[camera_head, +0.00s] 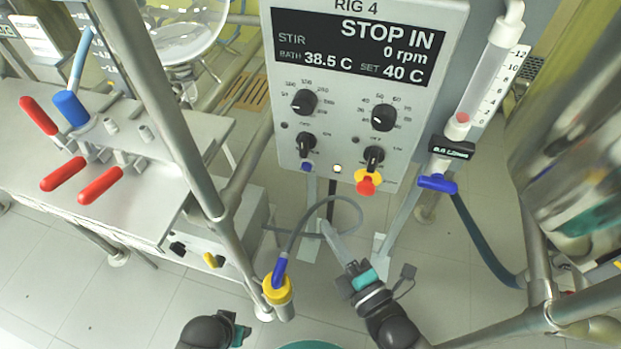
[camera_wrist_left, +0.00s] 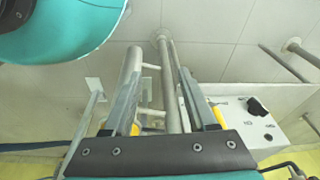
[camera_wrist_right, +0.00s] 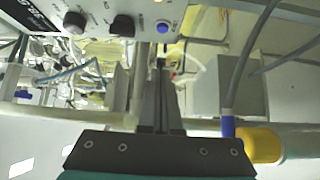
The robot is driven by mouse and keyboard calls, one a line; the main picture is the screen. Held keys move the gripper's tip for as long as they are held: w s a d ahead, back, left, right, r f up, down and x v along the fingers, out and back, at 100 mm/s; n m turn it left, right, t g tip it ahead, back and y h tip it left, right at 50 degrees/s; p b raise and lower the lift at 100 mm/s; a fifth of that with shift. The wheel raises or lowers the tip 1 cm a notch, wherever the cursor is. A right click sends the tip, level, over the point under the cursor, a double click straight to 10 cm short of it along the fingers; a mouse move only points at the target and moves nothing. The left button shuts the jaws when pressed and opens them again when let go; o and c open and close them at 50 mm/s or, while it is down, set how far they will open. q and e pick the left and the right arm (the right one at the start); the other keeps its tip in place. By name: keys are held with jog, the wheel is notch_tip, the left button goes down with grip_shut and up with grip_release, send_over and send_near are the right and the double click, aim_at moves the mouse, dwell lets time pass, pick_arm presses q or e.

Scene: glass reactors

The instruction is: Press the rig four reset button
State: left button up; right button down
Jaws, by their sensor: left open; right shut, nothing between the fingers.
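The grey RIG 4 panel (camera_head: 451,70) stands ahead, its display reading STOP IN and 0 rpm. Along its lower edge are a small blue button (camera_head: 307,167), a small pale round button (camera_head: 337,168) and a red stop knob on a yellow base (camera_head: 367,183). I cannot read which is labelled reset. My right gripper (camera_head: 327,228) is shut and empty, below the panel and apart from it.
A yellow-collared connector (camera_head: 278,291) with a grey hose stands between my arms. A metal frame post (camera_head: 165,105) and a bench with red-handled valves (camera_head: 99,187) are at left. A clear cylinder with a blue tap (camera_head: 438,184) hangs right of the panel.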

jog(key=b, duration=0.3)
send_near(301, 167)
jog(key=a, duration=0.4)
pick_arm(q)
jog(key=w+d+r+t+b, duration=0.1)
jog(key=w+r, duration=0.3)
jog(key=r, duration=0.6)
jog(key=shift+t+b, duration=0.3)
jog(key=shift+b, duration=0.2)
pick_arm(e)
jog(key=shift+w+d, duration=0.25)
jog(key=shift+w, duration=0.6)
jog(key=shift+w+d, duration=0.25)
jog(key=shift+w, duration=0.6)
jog(key=shift+w+d, duration=0.2)
jog(key=shift+w, duration=0.65)
pick_arm(q)
jog(key=shift+w, duration=0.1)
